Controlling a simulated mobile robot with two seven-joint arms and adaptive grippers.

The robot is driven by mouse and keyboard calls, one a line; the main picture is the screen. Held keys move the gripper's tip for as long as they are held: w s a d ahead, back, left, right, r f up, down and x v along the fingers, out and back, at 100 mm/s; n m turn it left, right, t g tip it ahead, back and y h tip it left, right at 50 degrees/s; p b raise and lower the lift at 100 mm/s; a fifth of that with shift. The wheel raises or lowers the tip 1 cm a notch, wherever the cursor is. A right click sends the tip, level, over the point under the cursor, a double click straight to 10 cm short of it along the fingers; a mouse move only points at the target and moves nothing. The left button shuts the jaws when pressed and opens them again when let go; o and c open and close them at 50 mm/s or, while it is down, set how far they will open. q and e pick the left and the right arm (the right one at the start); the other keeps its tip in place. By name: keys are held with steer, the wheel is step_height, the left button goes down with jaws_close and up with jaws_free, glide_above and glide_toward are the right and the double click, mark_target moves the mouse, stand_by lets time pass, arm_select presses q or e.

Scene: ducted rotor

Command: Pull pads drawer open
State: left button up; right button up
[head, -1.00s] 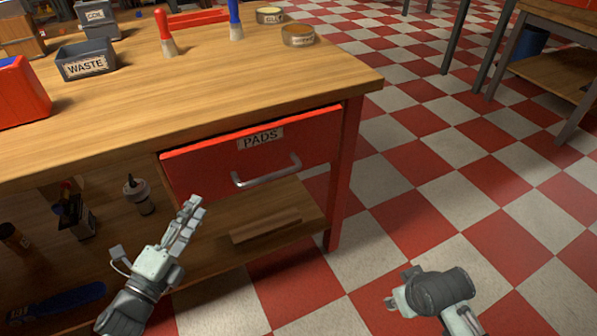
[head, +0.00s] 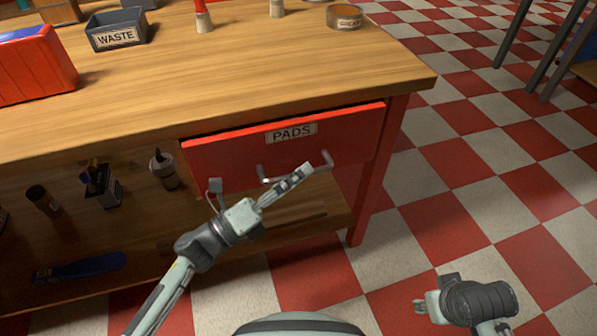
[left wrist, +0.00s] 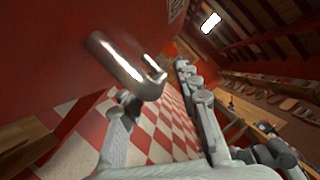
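The red pads drawer (head: 230,160) with its PADS label sits under the wooden tabletop and looks shut. Its metal bar handle (head: 328,158) is partly hidden behind my left gripper's long finger. My left gripper (head: 262,181) is open in front of the drawer, its fingers spread wide. In the left wrist view the handle (left wrist: 125,65) shows beyond and between the open fingers (left wrist: 158,95). I see no grip on it; contact cannot be told. My right gripper (head: 432,298) hangs over the floor at lower right, away from the drawer; its finger opening is unclear.
The workbench top (head: 250,85) holds a WASTE bin (head: 117,38), a red box (head: 35,70) and a grease tin (head: 344,18). A lower shelf under the drawer holds a bottle (head: 163,168) and a blue tool (head: 80,267).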

arm_select(q)
steer(key=shift+w+d, duration=0.15)
jaws_close()
arm_select(e)
steer(key=shift+w+f, duration=0.1)
stand_by(0.4)
